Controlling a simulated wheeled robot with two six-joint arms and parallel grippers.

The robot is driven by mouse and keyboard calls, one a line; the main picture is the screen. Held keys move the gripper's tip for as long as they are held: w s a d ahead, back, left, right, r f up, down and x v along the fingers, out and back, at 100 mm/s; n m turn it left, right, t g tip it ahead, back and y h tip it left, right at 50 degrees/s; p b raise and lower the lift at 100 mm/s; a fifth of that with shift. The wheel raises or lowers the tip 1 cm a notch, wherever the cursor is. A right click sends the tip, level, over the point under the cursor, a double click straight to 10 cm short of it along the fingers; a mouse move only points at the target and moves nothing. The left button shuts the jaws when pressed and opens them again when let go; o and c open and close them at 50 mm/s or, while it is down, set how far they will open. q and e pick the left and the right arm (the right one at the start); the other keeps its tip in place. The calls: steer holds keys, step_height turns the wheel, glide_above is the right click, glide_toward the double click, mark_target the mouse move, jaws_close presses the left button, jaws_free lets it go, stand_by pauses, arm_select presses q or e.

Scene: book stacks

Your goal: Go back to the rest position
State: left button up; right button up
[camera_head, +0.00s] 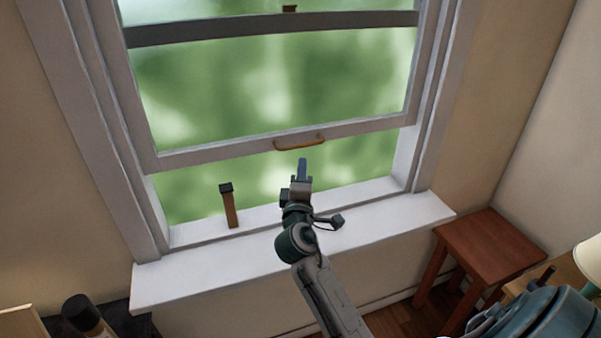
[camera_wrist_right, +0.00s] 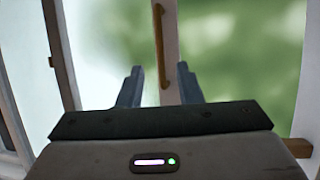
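My right gripper (camera_head: 302,165) is raised in front of the window, just below the brass handle (camera_head: 300,142) on the lower sash rail. The right wrist view shows its two fingers (camera_wrist_right: 160,68) apart with nothing held between them. The handle also shows there (camera_wrist_right: 160,40), beyond the fingertips and clear of them. My left gripper is not in view.
The lower sash (camera_head: 220,152) is raised, with a gap above the white sill (camera_head: 190,273). A wooden stick with a dark top (camera_head: 230,207) stands on the sill, left of my right gripper. A reddish stool (camera_head: 490,245) and a lamp (camera_head: 590,262) are at right.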

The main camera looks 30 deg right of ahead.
steer(key=s+f+m+g+y, duration=0.4)
steer(key=s+f+m+g, duration=0.15)
steer(key=s+f, duration=0.85)
steer(key=s+a+f+m+g+y, duration=0.2)
steer(key=s+a+f+g+y, duration=0.25)
steer(key=s, duration=0.55)
steer(key=s+a+f+m+g+y, duration=0.1)
steer(key=s+a+f+g+y, duration=0.3)
steer(key=s, duration=0.6)
step_height(320, 180, down, 34)
steer(key=d+r+h+b, duration=0.1)
steer(key=d+h+b, duration=0.1)
steer(key=s+f+g+b, duration=0.1)
steer(key=s+f, duration=1.7)
steer(key=f, duration=0.3)
steer(key=shift+s+d+m+b, duration=0.3)
steer(key=shift+d+m, duration=0.05)
steer(key=shift+m, duration=0.1)
